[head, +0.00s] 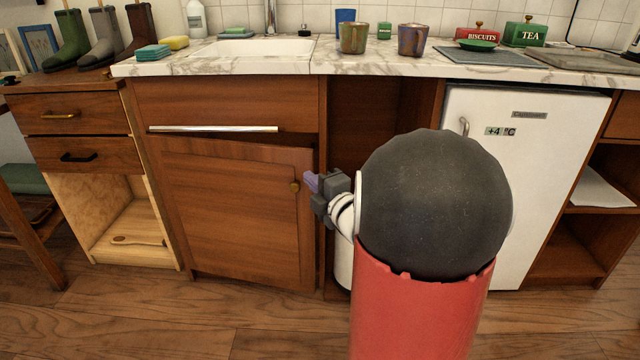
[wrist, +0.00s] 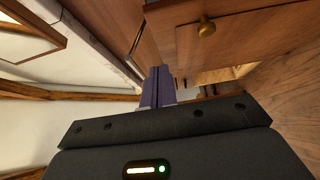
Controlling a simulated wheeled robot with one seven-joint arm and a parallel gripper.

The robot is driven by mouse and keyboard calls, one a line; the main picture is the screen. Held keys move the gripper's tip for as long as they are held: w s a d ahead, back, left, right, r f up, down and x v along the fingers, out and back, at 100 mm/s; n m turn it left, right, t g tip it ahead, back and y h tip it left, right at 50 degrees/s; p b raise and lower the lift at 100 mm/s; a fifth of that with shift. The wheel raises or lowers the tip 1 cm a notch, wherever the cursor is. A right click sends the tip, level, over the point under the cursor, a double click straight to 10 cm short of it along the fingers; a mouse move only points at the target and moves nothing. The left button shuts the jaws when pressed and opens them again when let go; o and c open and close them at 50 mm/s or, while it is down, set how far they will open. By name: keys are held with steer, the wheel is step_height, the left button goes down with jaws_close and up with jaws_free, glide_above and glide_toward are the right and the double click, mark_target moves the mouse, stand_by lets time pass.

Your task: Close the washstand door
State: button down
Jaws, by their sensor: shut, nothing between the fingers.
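The washstand door (head: 232,215) is a brown wooden panel below the sink. It stands slightly ajar, its knob side swung out a little from the frame. Its small brass knob (head: 294,186) is near the upper right corner, and the knob also shows in the wrist view (wrist: 206,28). My gripper (head: 311,182) is just right of the knob, by the door's free edge. Its purple fingers (wrist: 157,88) are together and empty in the wrist view. I cannot tell whether they touch the door.
The marble counter (head: 375,64) runs above, with mugs (head: 354,38) and tins on it. A silver bar handle (head: 214,128) sits above the door. A white fridge (head: 515,150) stands right, and a drawer unit (head: 80,125) left. The floor (head: 200,315) before the door is clear.

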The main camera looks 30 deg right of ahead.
steer(key=w, duration=0.2)
steer(key=w+d, duration=0.1)
steer(key=w, duration=0.2)
steer(key=w+d+p, duration=0.1)
steer(key=w, duration=0.2)
steer(key=shift+w+d, duration=0.1)
steer(key=shift+w, duration=0.1)
steer(key=shift+w+d, duration=0.25)
steer(key=shift+w, duration=0.05)
